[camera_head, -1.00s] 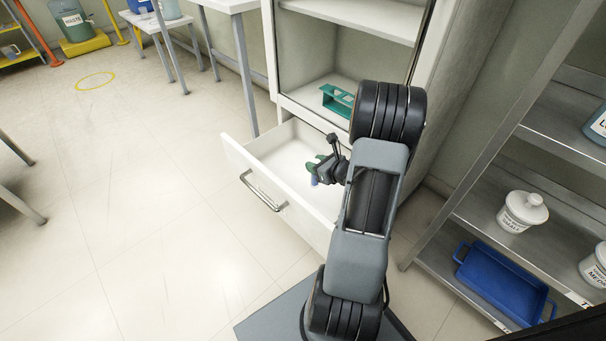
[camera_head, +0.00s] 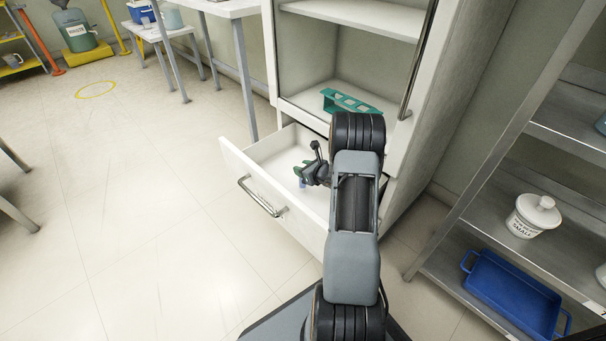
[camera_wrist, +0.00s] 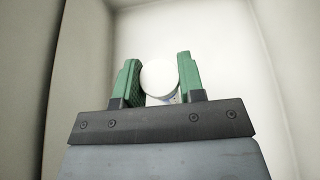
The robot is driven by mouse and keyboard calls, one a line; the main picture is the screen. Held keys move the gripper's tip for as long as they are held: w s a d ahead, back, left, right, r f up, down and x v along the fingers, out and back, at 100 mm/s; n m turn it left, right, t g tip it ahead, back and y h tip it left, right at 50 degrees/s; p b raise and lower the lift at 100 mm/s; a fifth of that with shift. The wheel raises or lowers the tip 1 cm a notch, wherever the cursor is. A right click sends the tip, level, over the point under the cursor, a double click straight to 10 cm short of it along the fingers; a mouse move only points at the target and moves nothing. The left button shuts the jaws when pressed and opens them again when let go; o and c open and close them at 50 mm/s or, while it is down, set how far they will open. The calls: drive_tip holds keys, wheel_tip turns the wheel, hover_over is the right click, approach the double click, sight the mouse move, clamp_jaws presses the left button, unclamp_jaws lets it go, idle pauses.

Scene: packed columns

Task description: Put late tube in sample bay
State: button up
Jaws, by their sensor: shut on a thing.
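My gripper (camera_wrist: 160,85) is inside the open drawer and is shut on a tube with a round white cap (camera_wrist: 158,78), seen end-on between the green fingers in the wrist view. In the head view my gripper (camera_head: 302,175) hangs over the drawer's inside, with a small bluish part of the tube (camera_head: 302,184) below the fingers. The tube's label cannot be read. A green rack with openings (camera_head: 350,101) stands on the cabinet's lower shelf, above and behind the drawer. No marking shows which place is the sample bay.
The white drawer (camera_head: 240,165) is pulled out, its walls close around my gripper. The cabinet (camera_head: 345,45) is open above it. A metal shelf at right holds a white tub (camera_head: 531,217) and a blue tray (camera_head: 512,291).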

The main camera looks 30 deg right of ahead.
drive_tip(key=shift+f, duration=0.9)
drive_tip(key=shift+f+b, duration=0.2)
drive_tip(key=shift+b, duration=0.3)
drive_tip(key=o, duration=0.9)
drive_tip(key=shift+r, duration=0.1)
